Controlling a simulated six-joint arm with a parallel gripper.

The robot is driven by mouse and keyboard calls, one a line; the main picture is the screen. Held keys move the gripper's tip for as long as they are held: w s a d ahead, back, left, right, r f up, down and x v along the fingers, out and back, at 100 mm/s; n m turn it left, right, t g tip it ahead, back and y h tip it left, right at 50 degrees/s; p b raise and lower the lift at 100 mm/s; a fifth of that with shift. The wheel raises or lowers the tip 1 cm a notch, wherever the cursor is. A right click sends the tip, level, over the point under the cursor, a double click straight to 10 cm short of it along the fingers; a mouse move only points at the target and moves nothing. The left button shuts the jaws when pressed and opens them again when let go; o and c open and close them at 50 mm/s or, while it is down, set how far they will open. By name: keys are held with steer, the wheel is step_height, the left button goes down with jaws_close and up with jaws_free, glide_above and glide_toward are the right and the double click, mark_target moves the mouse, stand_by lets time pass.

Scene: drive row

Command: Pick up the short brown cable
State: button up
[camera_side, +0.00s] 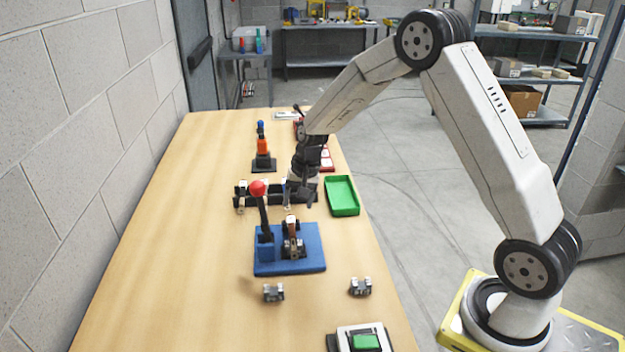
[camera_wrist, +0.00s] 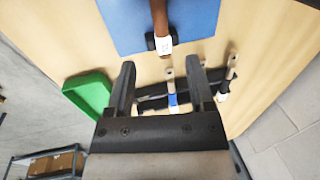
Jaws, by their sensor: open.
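A short brown piece (camera_side: 292,229) stands in a metal fitting on the blue plate (camera_side: 310,263). In the wrist view the brown piece (camera_wrist: 159,16) has a white end and lies beyond my fingertips; I cannot tell whether it is the cable. My gripper (camera_side: 298,201) is open over the black rack (camera_side: 264,198). In the wrist view my gripper (camera_wrist: 160,65) shows nothing clasped. A thin piece with a blue band (camera_wrist: 173,99) shows between the fingers, and a white-banded one (camera_wrist: 224,89) lies right of them. My gripper hides part of the rack.
A red-knobbed lever (camera_side: 259,190) rises from the blue plate close to my gripper. A green tray (camera_side: 342,197) stands right of the rack. An orange device with a blue top (camera_side: 263,146) stands behind. Two small grey blocks (camera_side: 273,293) (camera_side: 361,286) lie in front. The table's left side is clear.

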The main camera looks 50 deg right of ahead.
mark_target(292, 225)
steer(key=shift+w+a+f, duration=0.1)
steer(key=shift+f, duration=0.5)
steer(key=shift+w+a+f, duration=0.1)
steer(key=shift+f, duration=0.5)
steer(key=shift+f, duration=0.1)
steer(key=shift+w+a+f, duration=0.1)
steer(key=shift+a+f, duration=0.05)
steer(key=shift+f, duration=0.65)
steer(key=shift+w+a+f, duration=0.1)
steer(key=shift+w+f, duration=0.05)
steer(key=shift+f, duration=0.7)
steer(key=shift+w+a+f, duration=0.1)
steer(key=shift+a+f, duration=0.05)
steer(key=shift+f, duration=0.65)
jaws_close()
